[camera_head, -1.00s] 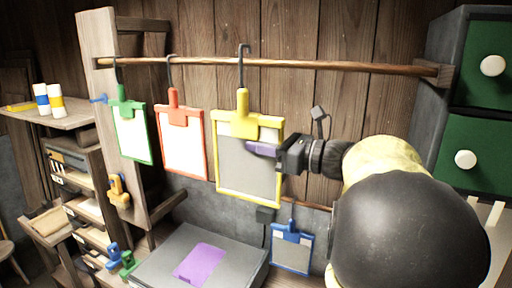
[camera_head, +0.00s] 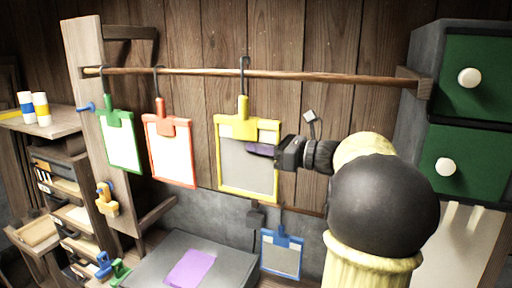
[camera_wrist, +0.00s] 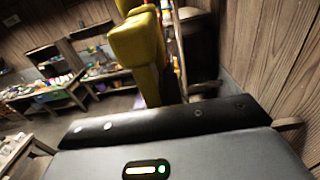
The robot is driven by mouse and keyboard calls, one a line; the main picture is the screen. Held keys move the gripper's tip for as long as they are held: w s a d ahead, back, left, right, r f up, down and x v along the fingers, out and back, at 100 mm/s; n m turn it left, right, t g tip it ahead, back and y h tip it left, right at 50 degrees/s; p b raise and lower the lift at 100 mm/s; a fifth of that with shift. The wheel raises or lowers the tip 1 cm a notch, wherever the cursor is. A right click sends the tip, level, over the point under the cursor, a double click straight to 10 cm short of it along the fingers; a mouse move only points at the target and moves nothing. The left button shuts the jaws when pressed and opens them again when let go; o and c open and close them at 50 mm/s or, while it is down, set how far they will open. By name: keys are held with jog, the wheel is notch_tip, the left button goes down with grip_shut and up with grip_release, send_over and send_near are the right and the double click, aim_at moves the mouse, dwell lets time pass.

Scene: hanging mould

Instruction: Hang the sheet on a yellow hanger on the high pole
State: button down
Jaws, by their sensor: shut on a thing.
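The yellow hanger (camera_head: 243,123) has a dark hook at its top, which overlaps the high wooden pole (camera_head: 330,77) in the head view. I cannot tell whether the hook rests on the pole or is in front of it. A grey yellow-edged sheet (camera_head: 245,168) hangs upright below the clamp, with a pale strip near its top. My gripper (camera_head: 262,150) reaches in from the right and is shut on the sheet's upper right part. The contact is partly hidden. The wrist view shows a large yellow part at close range, but the fingertips are not visible there.
Green (camera_head: 119,118) and red (camera_head: 160,124) hangers with pale sheets hang left on the high pole. A blue hanger (camera_head: 282,242) with a grey sheet hangs lower. A grey box (camera_head: 225,264) with a purple patch stands below. Green drawers (camera_head: 487,75) are at right.

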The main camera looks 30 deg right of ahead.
jog(key=shift+f+b, duration=0.65)
jog(key=shift+f, duration=0.15)
jog(key=shift+w, duration=0.1)
jog(key=c, duration=1.5)
grip_release()
jog(key=shift+o, duration=0.2)
jog(key=shift+d, duration=0.1)
